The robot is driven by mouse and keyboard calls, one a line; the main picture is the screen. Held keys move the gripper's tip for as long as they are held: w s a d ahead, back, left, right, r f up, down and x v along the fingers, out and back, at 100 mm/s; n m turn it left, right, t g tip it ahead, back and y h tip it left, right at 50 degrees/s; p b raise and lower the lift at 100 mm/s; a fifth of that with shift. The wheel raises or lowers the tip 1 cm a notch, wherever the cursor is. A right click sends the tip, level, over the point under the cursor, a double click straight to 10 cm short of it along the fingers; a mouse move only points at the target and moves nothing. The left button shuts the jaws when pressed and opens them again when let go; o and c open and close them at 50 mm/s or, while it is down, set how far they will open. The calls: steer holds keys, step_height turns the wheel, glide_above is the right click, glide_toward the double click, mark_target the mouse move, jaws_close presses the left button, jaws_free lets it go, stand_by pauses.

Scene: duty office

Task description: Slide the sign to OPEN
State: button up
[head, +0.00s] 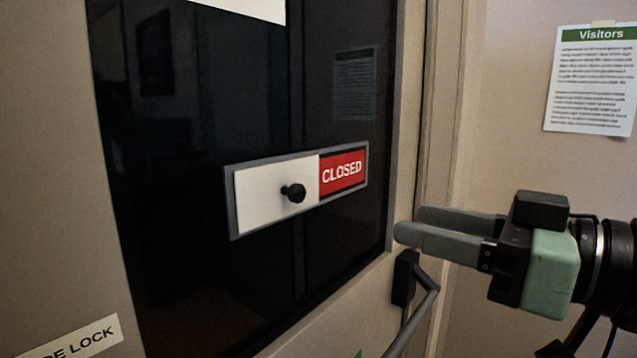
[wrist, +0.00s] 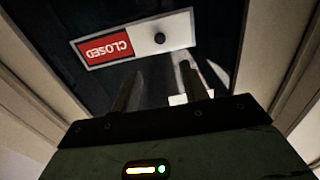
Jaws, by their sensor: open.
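The sliding sign (head: 296,188) is mounted on the dark glass of the door. Its white slider plate (head: 262,199) covers the left part, and the red CLOSED panel (head: 343,172) shows on the right. A round black knob (head: 293,192) sticks out of the slider near its right edge. In the wrist view the sign (wrist: 133,38) appears upside down, with the knob (wrist: 159,38) right of the red panel. My gripper (head: 408,224) is open and empty, right of the sign and apart from it. Its fingers (wrist: 165,88) point toward the door in the wrist view.
A black door handle (head: 405,278) with a grey lever sits just below my fingertips. The door frame (head: 433,120) rises beside them. A Visitors notice (head: 593,82) hangs on the right wall. A partly visible LOCK label (head: 78,342) is at lower left.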

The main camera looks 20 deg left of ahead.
mark_target(302, 195)
steer(key=p+x, duration=1)
steer(key=x, duration=0.5)
steer(key=shift+a+p, duration=0.1)
steer(key=shift+p, duration=0.25)
jaws_close()
steer(key=shift+w, duration=0.15)
